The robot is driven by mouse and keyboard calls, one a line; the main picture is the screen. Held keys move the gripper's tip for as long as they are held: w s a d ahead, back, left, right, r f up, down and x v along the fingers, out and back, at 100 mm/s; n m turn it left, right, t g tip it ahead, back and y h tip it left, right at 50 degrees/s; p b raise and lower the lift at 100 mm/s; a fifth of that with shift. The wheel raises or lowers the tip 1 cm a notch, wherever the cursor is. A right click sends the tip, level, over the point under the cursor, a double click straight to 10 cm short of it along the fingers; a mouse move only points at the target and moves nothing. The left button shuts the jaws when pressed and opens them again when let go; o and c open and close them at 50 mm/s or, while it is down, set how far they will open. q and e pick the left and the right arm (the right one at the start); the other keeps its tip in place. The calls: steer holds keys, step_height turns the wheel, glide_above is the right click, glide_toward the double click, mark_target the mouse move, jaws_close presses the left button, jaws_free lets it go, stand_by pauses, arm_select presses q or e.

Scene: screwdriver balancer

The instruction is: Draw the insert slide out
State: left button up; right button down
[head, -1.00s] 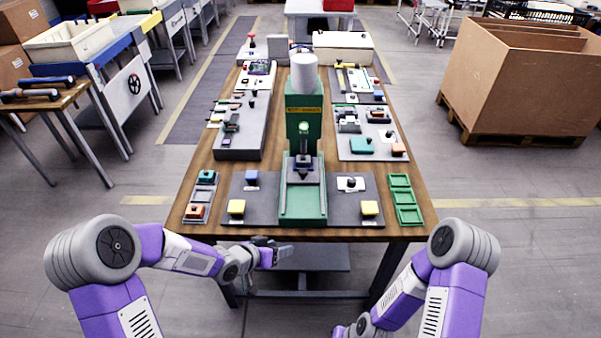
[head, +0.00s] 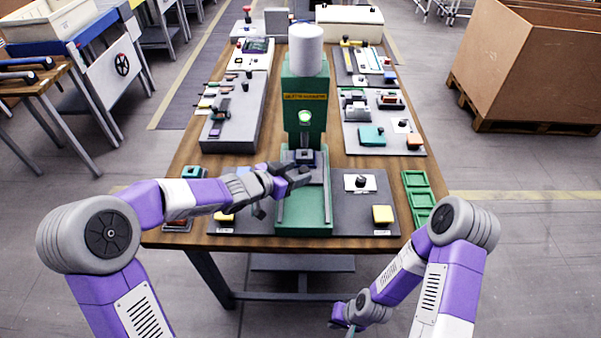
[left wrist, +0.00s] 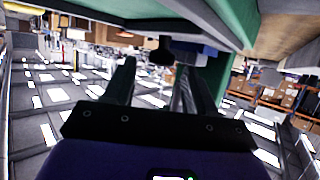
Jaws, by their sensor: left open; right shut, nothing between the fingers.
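The green press (head: 305,90) with a white cylinder on top stands mid-table. A grey slide part (head: 317,166) sits between the rails above its green base (head: 304,213). My left gripper (head: 300,177) is open in front of the slide and covers part of it. In the left wrist view, a dark knob (left wrist: 165,52) shows ahead between the open fingers (left wrist: 156,72), apart from them as far as I can see. My right gripper (head: 345,324) is shut and empty, low and beyond the table's front edge.
Grey panels with yellow buttons (head: 382,214) flank the press base. Green trays (head: 417,195) lie at the right table edge. Grey blocks and panels with small parts line both sides farther back.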

arm_select(q)
steer(key=shift+x, duration=1.2)
jaws_close()
